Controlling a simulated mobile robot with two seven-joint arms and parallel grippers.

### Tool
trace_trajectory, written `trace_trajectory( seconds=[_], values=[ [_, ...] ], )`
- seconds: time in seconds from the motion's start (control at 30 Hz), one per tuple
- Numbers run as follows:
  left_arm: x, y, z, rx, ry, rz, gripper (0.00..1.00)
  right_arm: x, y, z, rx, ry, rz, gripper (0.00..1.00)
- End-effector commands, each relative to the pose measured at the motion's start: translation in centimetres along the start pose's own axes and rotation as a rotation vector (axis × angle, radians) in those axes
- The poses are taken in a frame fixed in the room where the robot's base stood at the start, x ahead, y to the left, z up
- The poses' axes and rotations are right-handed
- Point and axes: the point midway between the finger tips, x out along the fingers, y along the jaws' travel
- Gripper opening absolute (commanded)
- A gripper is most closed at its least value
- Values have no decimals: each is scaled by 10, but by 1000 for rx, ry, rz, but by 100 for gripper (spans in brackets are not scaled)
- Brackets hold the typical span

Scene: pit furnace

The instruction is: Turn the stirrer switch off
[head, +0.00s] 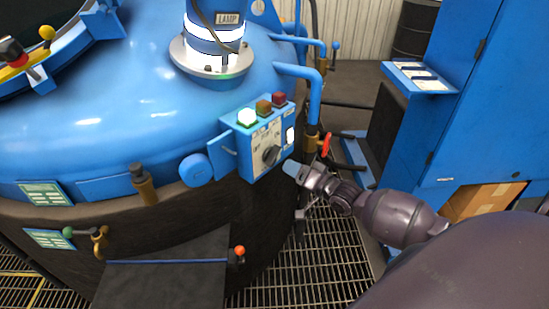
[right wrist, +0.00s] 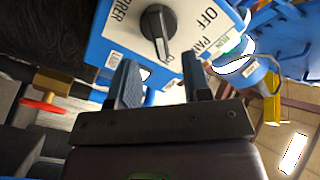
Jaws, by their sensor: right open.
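The stirrer switch is a dark rotary knob (head: 270,155) on the front plate of a blue control box (head: 229,139) fixed to the blue vessel. In the right wrist view the knob (right wrist: 158,26) sits on a white plate with OFF printed beside it and part of a word ending in RRER on the other side. My right gripper (head: 290,168) is open and empty, just right of and below the box. In the right wrist view its two fingers (right wrist: 162,84) stand apart, short of the knob, touching nothing visible. My left gripper is not in view.
A lit pale green lamp (head: 247,117), an amber one (head: 264,107) and a red one (head: 279,99) top the box. A red-handled valve (head: 326,145) and blue pipes stand close right of it. A blue cabinet (head: 490,110) is at the right. Grating floor lies below.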

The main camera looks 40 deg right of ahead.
Motion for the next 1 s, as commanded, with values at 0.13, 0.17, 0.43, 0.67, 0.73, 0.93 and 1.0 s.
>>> trace_trajectory(
  seconds=[0.13,0.17,0.43,0.67,0.73,0.93,1.0],
  values=[
    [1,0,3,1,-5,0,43,26,0,1,0,0,0,45],
    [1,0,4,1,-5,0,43,32,0,1,-1,0,0,45],
    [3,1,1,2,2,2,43,65,1,1,-1,-1,1,45],
    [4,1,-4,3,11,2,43,74,0,1,-2,-1,2,45],
    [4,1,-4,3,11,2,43,75,0,1,-2,-1,2,45],
    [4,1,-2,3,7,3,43,74,0,1,-2,-1,2,40],
    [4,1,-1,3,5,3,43,74,0,1,-2,-1,2,29]
  ],
)
